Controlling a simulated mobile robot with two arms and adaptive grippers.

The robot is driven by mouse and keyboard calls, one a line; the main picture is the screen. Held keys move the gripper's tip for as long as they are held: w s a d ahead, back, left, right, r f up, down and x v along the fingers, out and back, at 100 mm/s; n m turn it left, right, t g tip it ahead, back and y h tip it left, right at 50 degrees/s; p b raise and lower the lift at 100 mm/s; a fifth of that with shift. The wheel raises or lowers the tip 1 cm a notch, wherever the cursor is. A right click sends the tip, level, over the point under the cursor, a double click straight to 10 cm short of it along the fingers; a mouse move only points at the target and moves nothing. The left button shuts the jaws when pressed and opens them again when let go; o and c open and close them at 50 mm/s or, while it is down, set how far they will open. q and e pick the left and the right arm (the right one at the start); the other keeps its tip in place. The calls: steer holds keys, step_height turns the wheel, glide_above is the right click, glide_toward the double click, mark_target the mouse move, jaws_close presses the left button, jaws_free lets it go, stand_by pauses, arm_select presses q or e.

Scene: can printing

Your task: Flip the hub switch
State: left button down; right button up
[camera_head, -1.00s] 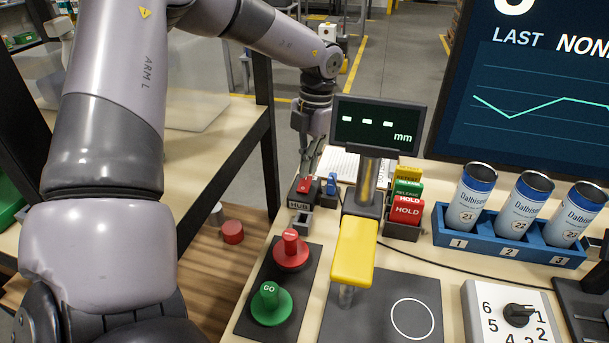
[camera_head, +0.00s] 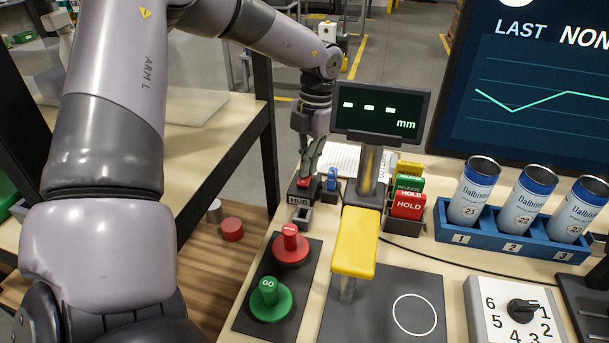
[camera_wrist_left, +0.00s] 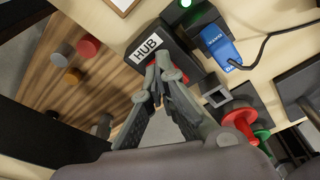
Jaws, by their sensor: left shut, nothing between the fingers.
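The hub (camera_head: 299,199) is a small dark box with a white HUB label on the bench's left side. Its red switch (camera_head: 304,182) is on top, partly hidden by my fingers. My left gripper (camera_head: 307,174) is shut and empty, pointing down with its tips right at the switch; whether they touch it I cannot tell. In the left wrist view, the fingertips (camera_wrist_left: 165,74) meet in front of the hub (camera_wrist_left: 147,49), with a bit of red showing beside them. My right gripper is not in view.
A blue plug (camera_head: 332,180) with a cable stands right of the hub. A red button (camera_head: 291,247) and green GO button (camera_head: 269,297) are nearer. The display (camera_head: 380,112) on its post stands to the right. A green light (camera_wrist_left: 186,3) glows in the wrist view.

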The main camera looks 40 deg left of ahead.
arm_select(q)
steer(key=shift+r+p, duration=1.75)
steer(key=shift+r, duration=1.75)
